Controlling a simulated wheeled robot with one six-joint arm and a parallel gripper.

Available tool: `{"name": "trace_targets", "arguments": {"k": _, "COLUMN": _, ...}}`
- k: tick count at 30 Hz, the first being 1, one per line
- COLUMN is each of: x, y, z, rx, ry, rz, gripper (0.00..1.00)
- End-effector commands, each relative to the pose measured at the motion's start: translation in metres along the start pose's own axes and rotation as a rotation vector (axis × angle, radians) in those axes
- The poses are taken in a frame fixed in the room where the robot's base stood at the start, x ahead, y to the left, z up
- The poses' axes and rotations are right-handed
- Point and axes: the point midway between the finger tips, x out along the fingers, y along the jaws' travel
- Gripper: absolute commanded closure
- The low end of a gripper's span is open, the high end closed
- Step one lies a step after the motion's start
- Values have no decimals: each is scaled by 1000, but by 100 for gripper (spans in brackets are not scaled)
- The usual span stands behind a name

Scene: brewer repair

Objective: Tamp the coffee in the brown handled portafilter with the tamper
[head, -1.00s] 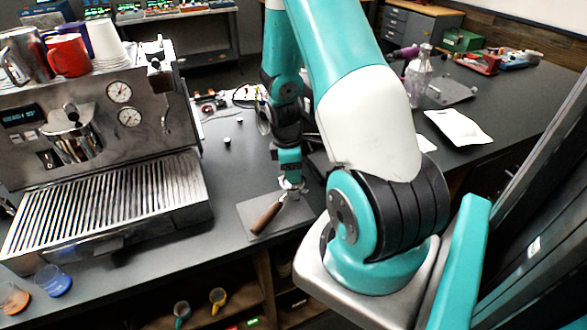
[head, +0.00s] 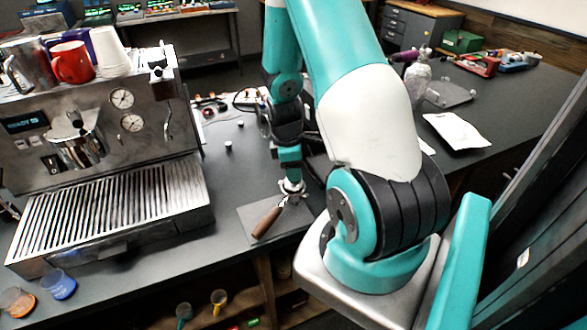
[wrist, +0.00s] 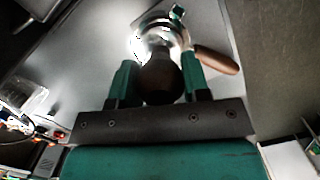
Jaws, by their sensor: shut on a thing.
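The portafilter with its brown handle (head: 267,222) lies on a grey mat (head: 249,216) on the counter. Its handle points toward the front left in the head view and to the right in the wrist view (wrist: 217,60). My gripper (wrist: 160,83) is shut on the dark round knob of the tamper (wrist: 162,78). The tamper is over the portafilter's metal basket (wrist: 150,30), in line with it. The tamper's base and the coffee are hidden, so I cannot tell whether they touch. In the head view my gripper (head: 291,178) is small and directly above the basket.
The espresso machine (head: 100,150) stands at the left with a red mug (head: 72,62) and white cups (head: 107,52) on top. Blue and orange cups (head: 58,284) are at the front left. A white packet (head: 457,131) lies at the right. The counter beside the mat is clear.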

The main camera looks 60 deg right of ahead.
Motion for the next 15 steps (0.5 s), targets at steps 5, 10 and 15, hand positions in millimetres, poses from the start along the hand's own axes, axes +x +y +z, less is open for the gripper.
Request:
{"name": "trace_targets", "arguments": {"k": 5, "x": -15, "y": 0, "z": 2, "rx": 0, "ry": 0, "rz": 2, "gripper": 95}}
{"name": "trace_targets", "arguments": {"k": 10, "x": -26, "y": 1, "z": 3, "rx": 0, "ry": 0, "rz": 3, "gripper": 95}}
{"name": "trace_targets", "arguments": {"k": 15, "x": -37, "y": 0, "z": 4, "rx": 0, "ry": 0, "rz": 2, "gripper": 95}}
